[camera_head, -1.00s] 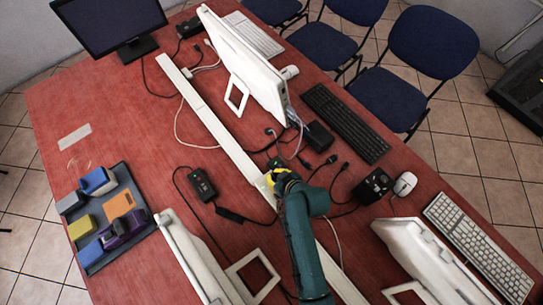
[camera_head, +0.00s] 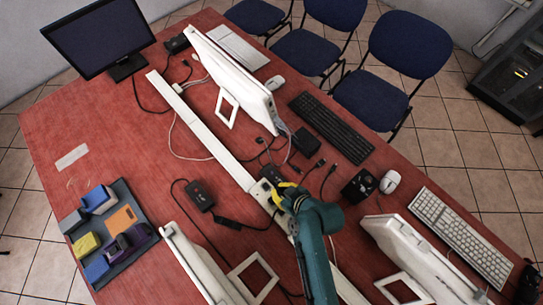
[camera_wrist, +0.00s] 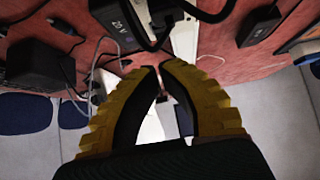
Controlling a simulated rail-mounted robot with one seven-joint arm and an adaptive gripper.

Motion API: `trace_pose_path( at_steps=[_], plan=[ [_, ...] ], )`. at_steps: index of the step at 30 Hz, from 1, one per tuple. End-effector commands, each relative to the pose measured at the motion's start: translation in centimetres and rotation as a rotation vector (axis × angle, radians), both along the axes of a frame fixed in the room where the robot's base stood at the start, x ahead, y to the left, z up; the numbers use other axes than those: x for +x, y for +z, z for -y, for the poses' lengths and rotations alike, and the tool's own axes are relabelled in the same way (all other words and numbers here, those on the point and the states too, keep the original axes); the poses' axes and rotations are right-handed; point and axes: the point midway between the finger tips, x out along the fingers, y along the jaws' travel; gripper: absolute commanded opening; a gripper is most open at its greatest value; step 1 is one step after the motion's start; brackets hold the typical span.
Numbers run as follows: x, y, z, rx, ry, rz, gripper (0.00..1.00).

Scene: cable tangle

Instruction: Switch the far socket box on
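My gripper (camera_head: 277,190) is at the white strip (camera_head: 222,152) that runs along the middle of the red table. In the wrist view the yellow fingers of my gripper (camera_wrist: 159,70) come together at the tips, with nothing clearly held between them. A pale section of the strip with dark plugs and cables (camera_wrist: 182,35) lies just beyond the fingertips. A dark box (camera_head: 271,173) is beside my gripper in the head view. Which part is the far socket box, and its switch state, I cannot tell; my gripper and cables hide some of the strip.
White monitors (camera_head: 240,82) and (camera_head: 405,248) stand on the table. Loose cables, a black adapter (camera_head: 200,195), a black box (camera_head: 305,141) and a round-faced box (camera_head: 360,186) surround the strip. A desk organiser (camera_head: 140,226) is at left.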

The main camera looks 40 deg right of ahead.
Motion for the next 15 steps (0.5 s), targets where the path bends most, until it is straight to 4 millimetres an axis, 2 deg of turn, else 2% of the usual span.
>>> trace_pose_path(
  at_steps=[1,6,15],
  plan=[
    [-1.0,0.9,0.1,-0.001,-0.003,0.004,0.00],
    [-3.2,2.5,0.2,-0.002,-0.002,0.004,0.00],
    [-3.8,3.0,0.1,-0.002,0.001,0.003,0.00]
  ],
)
